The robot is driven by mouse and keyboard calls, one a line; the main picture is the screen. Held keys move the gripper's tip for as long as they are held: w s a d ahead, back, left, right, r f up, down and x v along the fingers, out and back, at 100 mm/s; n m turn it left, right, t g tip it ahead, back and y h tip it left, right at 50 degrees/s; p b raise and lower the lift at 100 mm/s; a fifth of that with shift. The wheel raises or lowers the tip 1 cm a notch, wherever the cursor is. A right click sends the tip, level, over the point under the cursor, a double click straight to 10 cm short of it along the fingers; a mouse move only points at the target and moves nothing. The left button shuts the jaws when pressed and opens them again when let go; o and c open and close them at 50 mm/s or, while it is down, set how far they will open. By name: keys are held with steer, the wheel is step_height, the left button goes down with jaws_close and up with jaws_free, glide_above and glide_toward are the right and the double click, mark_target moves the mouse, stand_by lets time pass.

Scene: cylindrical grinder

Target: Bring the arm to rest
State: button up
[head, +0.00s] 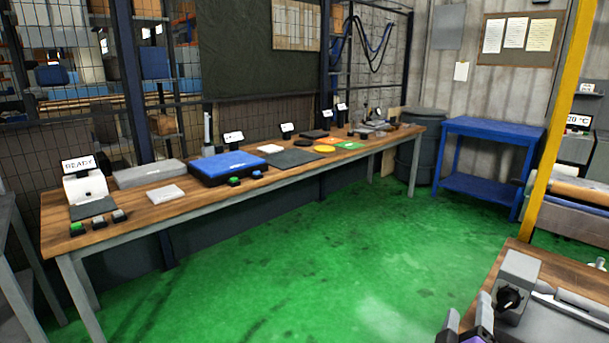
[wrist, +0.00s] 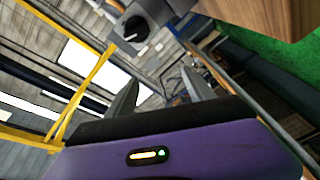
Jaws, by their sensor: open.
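My gripper (head: 468,322) shows at the bottom right of the head view, partly cut off by the lower edge. It is beside the left end of a wooden bench (head: 567,267). In the wrist view my gripper (wrist: 160,77) has its two grey fingers apart, with nothing seen between them. Its purple body fills the lower part of that view. A grey box with a black knob (head: 518,268) stands on the bench close to my gripper. The box also shows beyond the fingers in the wrist view (wrist: 157,14). The rest of my arm is mostly out of view.
A long wooden table (head: 135,200) along the wall holds a blue case (head: 228,167), trays and small signs. A blue side table (head: 485,130) stands at the back. A yellow post (head: 553,130) rises behind the bench. The green floor (head: 300,250) between is clear.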

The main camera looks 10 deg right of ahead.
steer(key=s+a+f+t+y+p, duration=0.1)
steer(key=s+a+f+t+y, duration=0.3)
steer(key=s+a+y, duration=0.65)
steer(key=s+a+m+g+p, duration=0.1)
steer(key=s+a+m, duration=0.1)
steer(key=s, duration=1.2)
steer(key=s+a+m+g+p, duration=0.1)
steer(key=s+a+m+g, duration=0.1)
steer(key=s, duration=1.2)
steer(key=shift+s+a+g+y, duration=0.25)
steer(key=shift+a+g+y, duration=0.1)
steer(key=shift+a, duration=0.15)
stand_by(1.2)
